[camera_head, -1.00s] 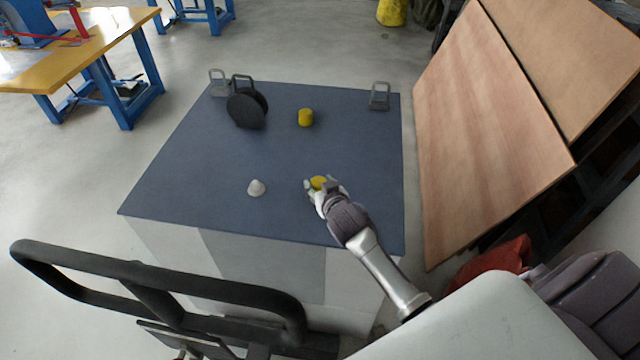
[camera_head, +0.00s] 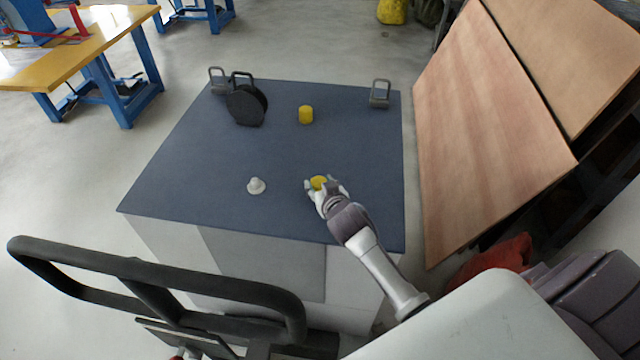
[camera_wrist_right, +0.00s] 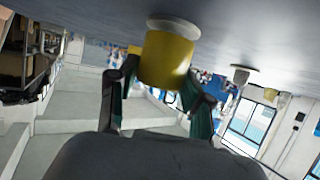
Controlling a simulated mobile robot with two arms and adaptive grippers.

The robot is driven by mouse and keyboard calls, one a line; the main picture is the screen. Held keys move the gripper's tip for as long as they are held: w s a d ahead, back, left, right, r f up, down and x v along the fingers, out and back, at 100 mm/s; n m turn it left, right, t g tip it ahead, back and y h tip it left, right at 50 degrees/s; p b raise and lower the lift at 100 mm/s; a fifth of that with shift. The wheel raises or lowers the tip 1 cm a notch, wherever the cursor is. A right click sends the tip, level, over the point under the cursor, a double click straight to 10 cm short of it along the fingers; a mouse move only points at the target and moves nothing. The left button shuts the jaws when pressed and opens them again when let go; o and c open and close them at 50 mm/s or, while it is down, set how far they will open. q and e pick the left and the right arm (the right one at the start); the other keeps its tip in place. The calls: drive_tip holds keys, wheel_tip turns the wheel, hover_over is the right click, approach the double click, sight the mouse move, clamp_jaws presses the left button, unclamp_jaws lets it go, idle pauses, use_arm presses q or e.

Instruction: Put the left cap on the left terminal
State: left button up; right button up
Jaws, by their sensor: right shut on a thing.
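My right gripper (camera_head: 319,186) is shut on a yellow cap (camera_wrist_right: 166,60) low over the blue-grey table top. In the right wrist view, a white round base (camera_wrist_right: 174,26) shows right at the cap's table-side end. The fingers are on both sides of the cap. I cannot tell whether the cap is fully seated. A second yellow cap (camera_head: 306,115) stands farther back on the table. My left gripper is not in view.
The table (camera_head: 200,160) holds a black round piece with a handle (camera_head: 247,104) at the back left and grey handle-shaped pieces (camera_head: 380,94) at the back corners. Wooden boards (camera_head: 490,130) lean at the right. The table's middle is clear.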

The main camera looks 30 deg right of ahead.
drive_tip(key=shift+f, duration=0.3)
idle(0.4)
drive_tip(key=o, duration=1.1)
drive_tip(key=shift+s, duration=0.1)
drive_tip(key=v, duration=1.2)
drive_tip(key=shift+d, duration=0.1)
